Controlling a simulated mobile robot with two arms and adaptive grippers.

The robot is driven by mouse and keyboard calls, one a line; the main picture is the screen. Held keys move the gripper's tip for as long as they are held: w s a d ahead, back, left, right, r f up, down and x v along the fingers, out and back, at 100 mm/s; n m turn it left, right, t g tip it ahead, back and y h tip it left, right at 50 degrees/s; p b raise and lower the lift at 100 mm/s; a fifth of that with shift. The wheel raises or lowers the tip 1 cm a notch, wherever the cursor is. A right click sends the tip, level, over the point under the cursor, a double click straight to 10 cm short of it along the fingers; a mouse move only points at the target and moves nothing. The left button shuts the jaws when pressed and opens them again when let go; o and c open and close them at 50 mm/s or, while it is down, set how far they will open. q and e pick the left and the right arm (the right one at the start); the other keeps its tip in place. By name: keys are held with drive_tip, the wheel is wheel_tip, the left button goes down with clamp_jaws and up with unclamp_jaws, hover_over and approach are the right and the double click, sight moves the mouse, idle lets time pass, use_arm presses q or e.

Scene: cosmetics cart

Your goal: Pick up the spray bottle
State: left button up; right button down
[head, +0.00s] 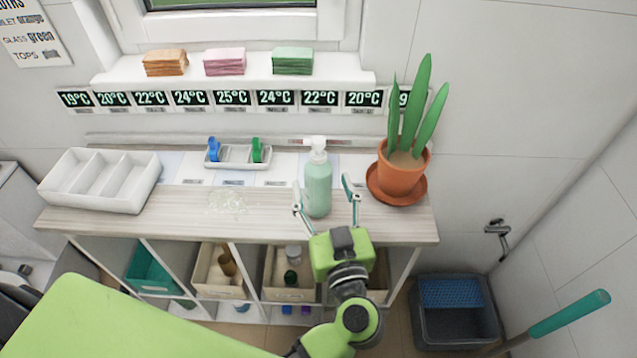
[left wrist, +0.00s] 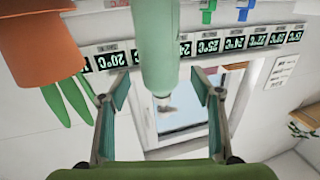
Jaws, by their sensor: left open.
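The spray bottle (head: 318,188), pale green with a white top, stands upright near the front edge of the wooden countertop (head: 240,228). My left gripper (head: 325,187) is open, with one finger on each side of the bottle. In the left wrist view, the bottle (left wrist: 156,45) also shows between the spread fingers of my left gripper (left wrist: 160,88), with gaps visible on both sides. The bottle's lower front is partly close to the gripper's body. My right gripper is not in view.
A potted plant (head: 402,170) on a saucer stands just right of the bottle. A small holder (head: 238,160) with blue and green items and a white divided tray (head: 95,182) stand to the left. Storage bins (head: 222,290) fill the shelves below.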

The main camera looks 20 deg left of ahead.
sight(320, 164)
use_arm(q)
drive_tip(key=x, duration=0.4)
drive_tip(key=shift+w+a+f+p, duration=0.1)
drive_tip(key=shift+w+a+p, duration=0.1)
drive_tip(key=shift+p, duration=0.15)
drive_tip(key=shift+d, duration=0.1)
drive_tip(key=shift+c, duration=1.2)
drive_tip(key=c, duration=1.3)
drive_tip(key=shift+c, duration=0.2)
drive_tip(key=shift+r+p, duration=0.65)
drive_tip(key=shift+p, duration=0.2)
drive_tip(key=r+p, duration=0.1)
drive_tip(key=p, duration=0.1)
drive_tip(key=r+p, duration=0.2)
drive_tip(key=p, duration=0.1)
drive_tip(key=shift+s+d+r, duration=0.1)
drive_tip(key=shift+s+r, duration=0.15)
drive_tip(key=s+d+r+p, duration=0.3)
drive_tip(key=s+r+p, duration=0.5)
drive_tip(key=s, duration=0.5)
drive_tip(key=shift+d+r+p, duration=0.2)
drive_tip(key=shift+d+p, duration=0.1)
drive_tip(key=shift+p, duration=1)
